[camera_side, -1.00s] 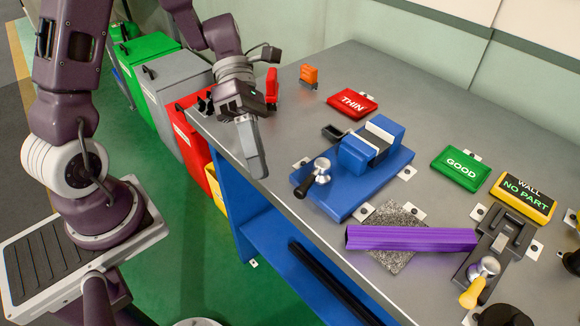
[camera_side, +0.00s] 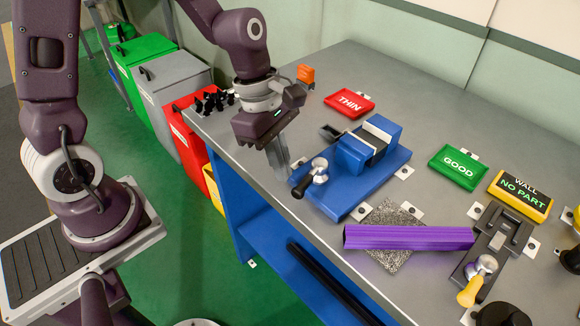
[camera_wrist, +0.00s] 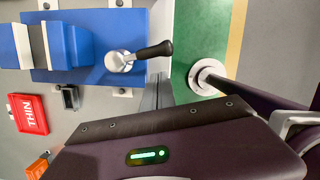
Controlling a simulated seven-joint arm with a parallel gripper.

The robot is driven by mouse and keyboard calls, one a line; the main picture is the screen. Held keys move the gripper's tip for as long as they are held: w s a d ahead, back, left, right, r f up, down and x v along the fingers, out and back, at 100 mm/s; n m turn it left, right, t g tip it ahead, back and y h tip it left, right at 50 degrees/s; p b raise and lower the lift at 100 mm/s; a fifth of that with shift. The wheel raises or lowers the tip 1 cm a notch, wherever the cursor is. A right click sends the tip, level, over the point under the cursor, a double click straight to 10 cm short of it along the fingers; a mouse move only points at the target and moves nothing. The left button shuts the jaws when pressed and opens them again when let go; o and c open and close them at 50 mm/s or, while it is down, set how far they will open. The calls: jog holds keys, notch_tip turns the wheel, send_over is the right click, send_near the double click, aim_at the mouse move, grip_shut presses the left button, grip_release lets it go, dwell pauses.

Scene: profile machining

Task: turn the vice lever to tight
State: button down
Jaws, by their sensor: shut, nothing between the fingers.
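The blue vice (camera_side: 352,153) stands on its blue base on the grey bench, its jaws showing white faces. Its lever has a silver hub (camera_side: 319,166) and a black handle (camera_side: 300,188) pointing toward the bench's front edge. In the wrist view the black handle (camera_wrist: 155,50) points right from the hub, toward the bench edge. My gripper (camera_side: 281,172) is shut and empty, fingers pointing down, just left of the lever and apart from it. The fingers also show in the wrist view (camera_wrist: 156,92), below the handle.
A purple profile (camera_side: 410,237) lies across a speckled plate (camera_side: 395,215) right of the vice. A fixture with a yellow-handled lever (camera_side: 475,285) stands further right. THIN (camera_side: 350,103), GOOD (camera_side: 459,167) and WALL NO PART (camera_side: 522,193) signs lie behind.

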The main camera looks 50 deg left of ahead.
aim_at(300, 184)
jog(key=shift+w+d, duration=0.25)
jog(key=shift+d, duration=0.6)
jog(key=shift+d+n, duration=0.35)
jog(key=shift+n, duration=0.25)
jog(key=shift+s+d+n+t, duration=0.1)
jog(key=shift+d+n+t, duration=0.3)
jog(key=shift+d+n, duration=0.6)
jog(key=n, duration=0.1)
jog(key=d+n, duration=0.1)
jog(key=n, duration=0.2)
jog(key=shift+w+d+t+y, duration=0.3)
jog(key=shift+w+d+y, duration=0.05)
jog(key=shift+y, duration=0.05)
jog(key=shift+w+d+n, duration=0.15)
jog(key=shift+n, duration=0.15)
jog(key=shift+w+d, duration=0.85)
jog(key=shift+d, duration=0.1)
jog(key=shift+w+d, duration=0.35)
jog(key=shift+w, duration=0.4)
